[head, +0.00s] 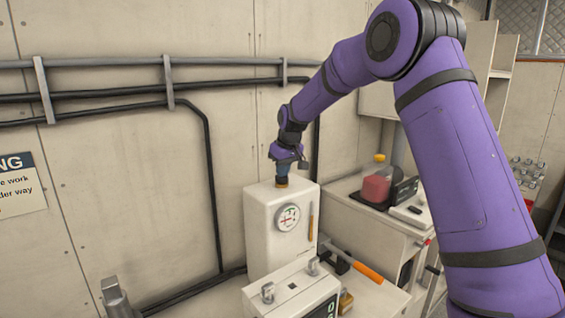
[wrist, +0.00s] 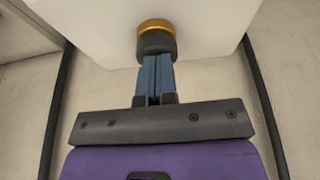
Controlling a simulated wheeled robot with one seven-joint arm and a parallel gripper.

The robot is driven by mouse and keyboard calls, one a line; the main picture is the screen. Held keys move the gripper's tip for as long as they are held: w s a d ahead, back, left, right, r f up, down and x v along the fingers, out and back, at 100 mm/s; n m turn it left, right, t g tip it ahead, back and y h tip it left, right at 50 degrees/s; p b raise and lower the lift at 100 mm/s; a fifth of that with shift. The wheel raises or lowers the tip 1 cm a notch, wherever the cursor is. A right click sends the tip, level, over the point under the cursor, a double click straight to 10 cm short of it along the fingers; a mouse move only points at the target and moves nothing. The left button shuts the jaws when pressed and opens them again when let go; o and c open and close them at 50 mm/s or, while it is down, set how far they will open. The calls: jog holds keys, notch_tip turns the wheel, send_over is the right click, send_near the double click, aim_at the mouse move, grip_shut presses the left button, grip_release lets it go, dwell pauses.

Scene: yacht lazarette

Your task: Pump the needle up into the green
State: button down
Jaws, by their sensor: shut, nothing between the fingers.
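A round white gauge (head: 288,217) is on the front of a white box (head: 262,222). Its needle and coloured zones are too small to read surely. A black knob with a gold ring (head: 282,184) stands on the box's top; it also shows in the wrist view (wrist: 156,38). My gripper (head: 283,174) points down over the knob. Its blue fingers (wrist: 155,62) are together and empty, their tips at the knob's black end; I cannot tell whether they touch it. A lever with an orange grip (head: 367,272) sticks out low, right of the box.
A second white unit (head: 292,290) with two metal latches stands in front. A counter (head: 345,210) at right holds a red container (head: 375,188) and a black tray. Pipes (head: 120,92) run along the left wall. My purple arm covers much of the right side.

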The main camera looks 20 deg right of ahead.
jog(key=shift+f, duration=0.1)
jog(key=a+v, duration=0.1)
jog(key=v, duration=1.3)
jog(key=shift+w+d, duration=0.3)
jog(key=shift+w, duration=0.15)
dwell(0.6)
jog(key=r, duration=0.3)
jog(key=shift+d+r, duration=0.25)
jog(key=shift+r, duration=0.05)
jog(key=shift+f, duration=0.1)
jog(key=x, duration=1.2)
jog(key=shift+s+f, duration=0.15)
jog(key=shift+f, duration=0.8)
